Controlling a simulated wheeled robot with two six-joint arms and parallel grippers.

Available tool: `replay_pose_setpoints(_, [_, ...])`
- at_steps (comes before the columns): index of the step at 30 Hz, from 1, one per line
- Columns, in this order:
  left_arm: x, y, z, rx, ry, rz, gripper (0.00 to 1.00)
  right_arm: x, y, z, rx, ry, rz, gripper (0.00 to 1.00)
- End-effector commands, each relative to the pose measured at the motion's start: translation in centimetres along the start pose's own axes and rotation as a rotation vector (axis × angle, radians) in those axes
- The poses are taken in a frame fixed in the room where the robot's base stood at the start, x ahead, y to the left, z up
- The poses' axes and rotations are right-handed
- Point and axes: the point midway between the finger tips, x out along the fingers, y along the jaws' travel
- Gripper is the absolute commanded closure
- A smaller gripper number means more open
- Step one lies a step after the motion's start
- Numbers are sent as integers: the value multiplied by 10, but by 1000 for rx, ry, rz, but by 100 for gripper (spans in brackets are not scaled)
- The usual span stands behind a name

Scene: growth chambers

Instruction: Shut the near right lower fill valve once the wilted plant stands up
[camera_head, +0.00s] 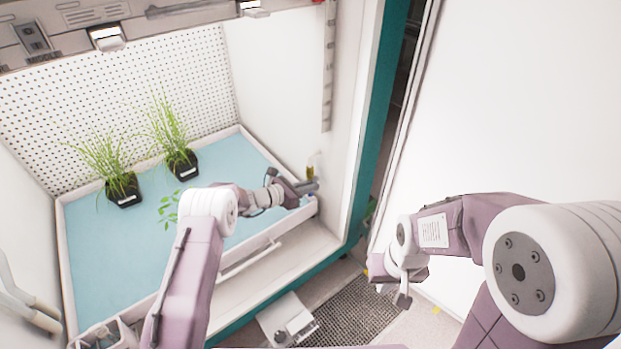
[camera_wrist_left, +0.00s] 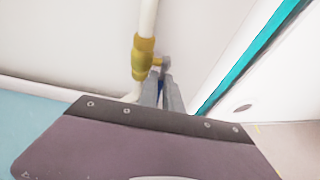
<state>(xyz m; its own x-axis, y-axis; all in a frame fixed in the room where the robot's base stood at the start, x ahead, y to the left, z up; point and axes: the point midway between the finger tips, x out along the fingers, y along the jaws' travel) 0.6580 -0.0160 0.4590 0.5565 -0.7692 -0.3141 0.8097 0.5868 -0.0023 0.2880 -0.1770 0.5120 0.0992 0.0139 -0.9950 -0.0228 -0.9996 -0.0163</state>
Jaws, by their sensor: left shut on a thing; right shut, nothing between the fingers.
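The fill valve (camera_wrist_left: 143,58) is a brass body on a white pipe at the chamber's near right corner; in the head view its brass part (camera_head: 311,171) shows just above my left gripper (camera_head: 307,186). In the left wrist view the grey fingers (camera_wrist_left: 165,92) are shut at the valve's handle, with a bit of blue between them; the handle is mostly hidden. A small leafy green plant (camera_head: 168,209) shows beside my left arm, which hides its base; its leaves are spread, and I cannot tell if its stem is fully upright. My right gripper (camera_head: 403,291) is shut and empty, outside the chamber.
Two grassy plants in black pots, a left one (camera_head: 123,190) and a right one (camera_head: 183,164), stand on the blue tray (camera_head: 100,255). The tray's pale front rim runs below my left arm. A floor grate (camera_head: 355,312) lies outside. A white wall is at the right.

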Motion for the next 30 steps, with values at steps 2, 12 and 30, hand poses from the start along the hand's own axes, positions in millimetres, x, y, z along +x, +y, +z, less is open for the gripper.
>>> replay_pose_setpoints(2, [-5, 4, 14, 2, 45, 8, 100, -20, 0, -2, 0, 0, 0, 100])
replay_pose_setpoints(12, [-7, 4, 15, 3, 229, 9, 100, -54, -1, -6, 0, 0, 0, 100])
replay_pose_setpoints(30, [-7, 6, 11, 0, 294, 11, 100, -62, -1, -6, 0, 0, 0, 100])
